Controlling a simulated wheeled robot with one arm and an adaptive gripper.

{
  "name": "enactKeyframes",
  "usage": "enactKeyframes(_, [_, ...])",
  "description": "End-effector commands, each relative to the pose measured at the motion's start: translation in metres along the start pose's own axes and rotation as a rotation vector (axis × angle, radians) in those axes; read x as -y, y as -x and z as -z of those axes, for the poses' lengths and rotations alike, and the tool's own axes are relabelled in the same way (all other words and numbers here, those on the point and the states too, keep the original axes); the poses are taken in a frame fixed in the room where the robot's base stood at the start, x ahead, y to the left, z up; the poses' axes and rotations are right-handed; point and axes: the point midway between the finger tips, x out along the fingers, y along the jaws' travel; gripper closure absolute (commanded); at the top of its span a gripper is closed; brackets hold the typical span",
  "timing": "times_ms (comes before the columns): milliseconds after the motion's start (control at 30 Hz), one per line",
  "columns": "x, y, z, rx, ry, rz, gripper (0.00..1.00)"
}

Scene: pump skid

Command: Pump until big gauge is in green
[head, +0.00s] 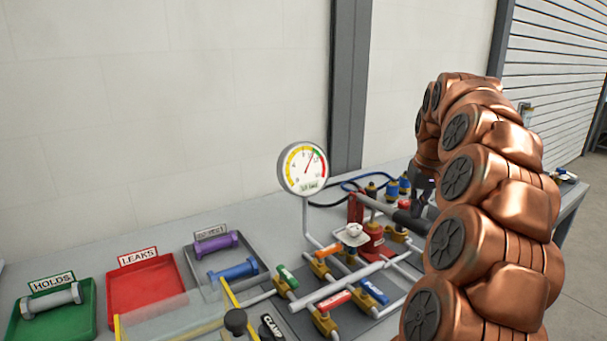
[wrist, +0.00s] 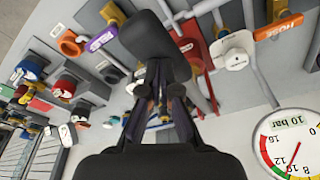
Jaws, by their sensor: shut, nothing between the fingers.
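The big gauge (head: 303,168) stands on a post at the back of the bench, with yellow, green and red bands. Its needle points up and right, near the start of the green; the exact reading is too small to tell. A gauge face shows upside down in the wrist view (wrist: 290,145), apparently the same one. The red pump (head: 371,243) has a dark, thick handle (head: 410,219) reaching right. In the wrist view a dark cylinder, apparently this handle (wrist: 155,40), lies just beyond my gripper (wrist: 160,92). My gripper is shut and empty; I cannot tell whether it touches the handle.
Pipes with coloured valve handles (head: 335,300) fill the bench in front of the pump. Green (head: 86,325), red (head: 175,310) and grey (head: 190,262) trays stand at left. A clear panel with yellow edges (head: 180,318) stands in front. My arm hides the bench's right part.

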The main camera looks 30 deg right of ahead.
Motion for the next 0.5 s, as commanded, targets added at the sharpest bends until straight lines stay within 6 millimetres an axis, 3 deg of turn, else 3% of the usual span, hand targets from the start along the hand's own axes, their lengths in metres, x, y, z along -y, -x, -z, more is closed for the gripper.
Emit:
enactKeyframes(133, [0.001, -0.013, -0.003, 0.003, 0.0, 0.002, 1.0])
enactKeyframes(500, [0.001, 0.004, 0.002, 0.001, 0.001, 0.001, 1.0])
